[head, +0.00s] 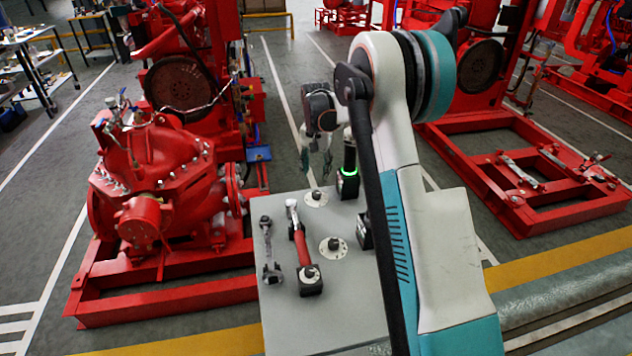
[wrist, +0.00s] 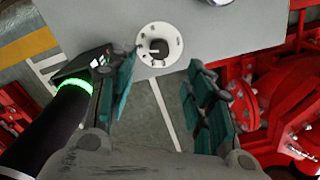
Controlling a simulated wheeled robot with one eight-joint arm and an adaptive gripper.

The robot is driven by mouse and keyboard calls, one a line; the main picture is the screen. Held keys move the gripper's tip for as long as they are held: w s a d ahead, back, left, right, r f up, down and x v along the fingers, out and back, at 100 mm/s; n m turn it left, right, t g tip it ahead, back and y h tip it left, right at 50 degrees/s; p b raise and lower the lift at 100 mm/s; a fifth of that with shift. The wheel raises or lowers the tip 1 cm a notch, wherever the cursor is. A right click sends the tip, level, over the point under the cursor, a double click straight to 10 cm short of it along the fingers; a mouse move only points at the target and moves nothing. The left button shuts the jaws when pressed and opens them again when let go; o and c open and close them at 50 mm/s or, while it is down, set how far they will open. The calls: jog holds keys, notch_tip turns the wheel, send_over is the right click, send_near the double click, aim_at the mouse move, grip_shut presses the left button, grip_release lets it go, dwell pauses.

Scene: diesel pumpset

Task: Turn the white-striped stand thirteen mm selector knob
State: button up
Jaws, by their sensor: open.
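A dark selector knob (wrist: 159,46) sits on a round white dial plate (wrist: 146,36) in the wrist view, with a small pale mark on its left side. It appears to be the far knob (head: 316,194) on the grey table in the head view. A second, nearer knob (head: 334,243) stands on another white plate. I cannot read any size marking, so I cannot tell which is the thirteen mm one. My gripper (head: 318,168) is open and empty above the table's far end. In the wrist view its teal fingers (wrist: 162,66) are spread, with the knob beyond their tips.
A black tool with a green glowing ring (head: 348,172) stands close right of my gripper, and shows at left in the wrist view (wrist: 75,88). A red pumpset (head: 150,200) stands left.

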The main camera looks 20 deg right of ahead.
jog(key=shift+r, duration=1.05)
jog(key=s+a+r+n+t, duration=0.2)
jog(key=s+a+r, duration=0.2)
jog(key=s+r, duration=0.4)
jog(key=s+a+r+n+t, duration=0.1)
jog(key=s+a+r+n, duration=0.1)
jog(key=s+a+r, duration=0.45)
jog(key=s+a+n+t, duration=0.2)
jog(key=s, duration=0.9)
jog(key=s+a+n+t, duration=0.2)
jog(key=s, duration=1)
jog(key=shift+a+r, duration=0.2)
